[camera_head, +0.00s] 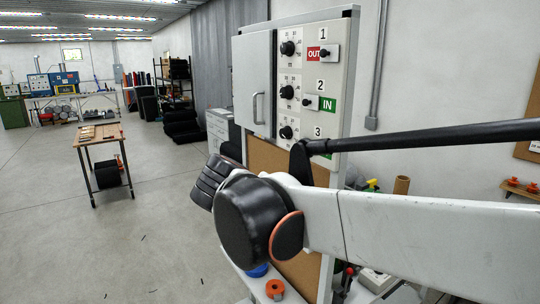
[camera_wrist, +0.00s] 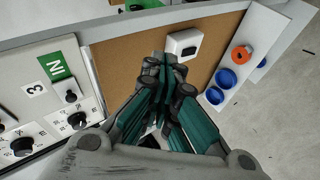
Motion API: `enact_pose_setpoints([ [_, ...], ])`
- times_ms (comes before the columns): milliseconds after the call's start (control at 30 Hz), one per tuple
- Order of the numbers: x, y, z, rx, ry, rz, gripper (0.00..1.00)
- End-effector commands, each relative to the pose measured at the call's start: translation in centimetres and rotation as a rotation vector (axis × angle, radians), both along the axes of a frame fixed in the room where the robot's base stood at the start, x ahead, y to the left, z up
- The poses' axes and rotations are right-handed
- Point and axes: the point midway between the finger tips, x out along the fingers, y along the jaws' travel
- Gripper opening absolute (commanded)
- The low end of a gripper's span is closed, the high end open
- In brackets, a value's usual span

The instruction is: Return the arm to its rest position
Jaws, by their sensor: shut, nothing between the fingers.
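In the wrist view my gripper (camera_wrist: 166,64) is shut, its dark fingertips together and its teal-sided fingers empty. The fingers point over a brown cork board beside the control panel (camera_wrist: 40,95). My gripper is hidden in the head view. I cannot tell from these views whether the fingertips touch anything.
The panel carries black knobs, a red OUT label (camera_head: 313,54) and a green IN label (camera_head: 328,104). A white ledge holds an orange ring (camera_wrist: 241,54) and blue cups (camera_wrist: 225,78). A small wooden table (camera_head: 98,134) stands left; the floor between is mostly open.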

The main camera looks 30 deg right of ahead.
Motion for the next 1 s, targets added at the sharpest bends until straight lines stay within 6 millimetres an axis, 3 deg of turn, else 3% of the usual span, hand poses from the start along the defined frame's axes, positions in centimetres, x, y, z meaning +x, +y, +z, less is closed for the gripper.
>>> enact_pose_setpoints([
  [33, -0.9, 0.5, -3.7, 0.055, -0.002, 0.017, 0.0],
  [100, -1.8, 1.6, -7.3, 0.138, -0.008, 0.042, 0.0],
  [300, -4.4, 5.3, -16.7, 0.372, -0.047, 0.11, 0.0],
  [500, -6.5, 9.6, -25.0, 0.6, -0.117, 0.166, 0.0],
  [600, -7.3, 11.5, -28.2, 0.701, -0.159, 0.186, 0.0],
  [733, -8.0, 13.4, -30.9, 0.797, -0.204, 0.202, 0.0],
  [1000, -8.4, 14.7, -32.1, 0.864, -0.24, 0.213, 0.0],
])
